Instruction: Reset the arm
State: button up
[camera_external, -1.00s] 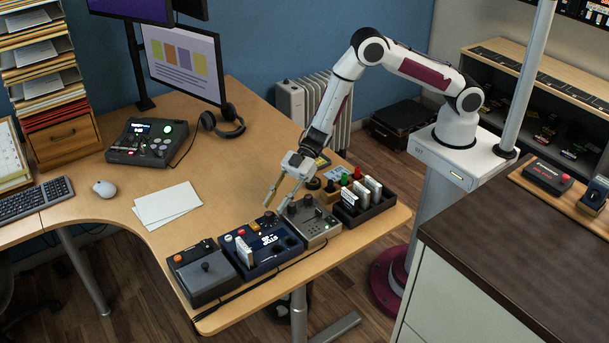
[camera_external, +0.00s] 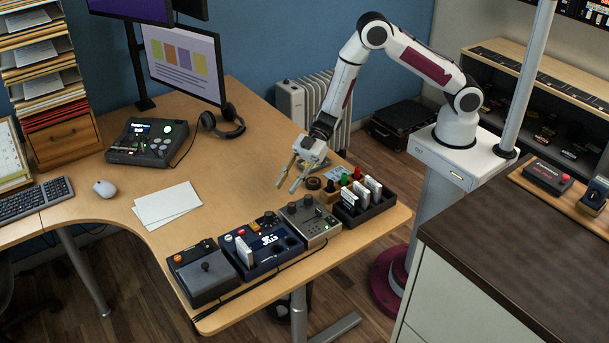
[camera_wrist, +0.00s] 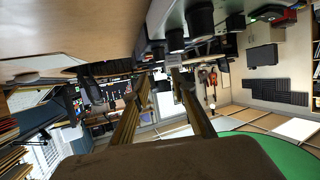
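My gripper (camera_external: 286,181) is above the corner desk (camera_external: 262,128) in the external view, over the desk behind the row of devices. Its two fingers are spread with nothing between them. In the wrist view the fingers (camera_wrist: 152,103) reach into the picture apart, with a gap between them. My arm arches up from its white base at the right and bends down to the desk. The wrist view looks tilted, with the desk surface along its top left.
White papers (camera_external: 167,205) lie left. A monitor (camera_external: 184,62) and headphones (camera_external: 224,122) stand behind.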

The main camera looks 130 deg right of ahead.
jog(key=shift+r, duration=0.1)
jog(key=s+a+r+m+g+h, duration=0.15)
jog(key=s+r+h, duration=0.25)
jog(key=r, duration=0.7)
jog(key=s+r+m+g+h, duration=0.1)
jog(key=s+r+m+h, duration=0.3)
jog(key=r, duration=0.8)
jog(key=s+a+g+y, duration=0.1)
jog(key=s+a, duration=0.3)
jog(key=s, duration=0.6)
jog(key=s+a+r+g+y, duration=0.1)
jog(key=s+a, duration=0.4)
jog(key=s, duration=0.5)
jog(key=s+a+r+g+y, duration=0.1)
jog(key=s+a, duration=0.4)
jog(key=s, duration=0.6)
jog(key=shift+a+r+n+g, duration=0.2)
jog(key=shift+n+g, duration=0.25)
jog(key=shift+g, duration=0.3)
